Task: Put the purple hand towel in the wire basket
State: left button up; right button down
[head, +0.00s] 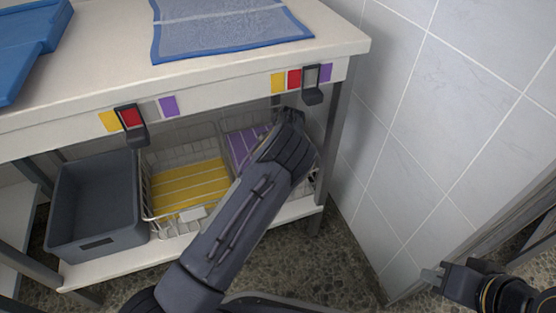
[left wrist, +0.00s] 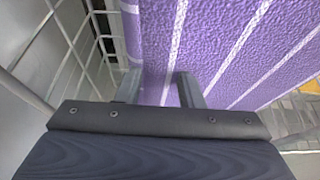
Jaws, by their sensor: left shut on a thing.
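The purple hand towel (head: 241,148), with pale stripes, shows in the head view within the right wire basket (head: 228,123) on the lower shelf, partly hidden by my left arm. In the left wrist view the purple towel (left wrist: 235,45) fills much of the picture, beside a wire wall (left wrist: 70,40). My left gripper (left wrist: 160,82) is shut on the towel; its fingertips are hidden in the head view. Whether the towel rests on the basket floor cannot be told. My right gripper (head: 434,277) is away at the lower right, holding nothing visible; its jaw opening is unclear.
A left wire basket (head: 147,200) holds a yellow striped towel (head: 190,186). A grey bin (head: 97,245) stands left of it. The table edge (head: 200,90), with coloured tags and dark clips (head: 313,95), overhangs the shelf. A table leg (head: 333,140) and tiled wall (head: 410,130) bound the right.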

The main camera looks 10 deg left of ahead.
pick_arm(q)
notch_tip(320, 180, down, 5)
jog(key=shift+b, duration=1.05)
jog(key=shift+r, duration=0.1)
jog(key=o, duration=1.2)
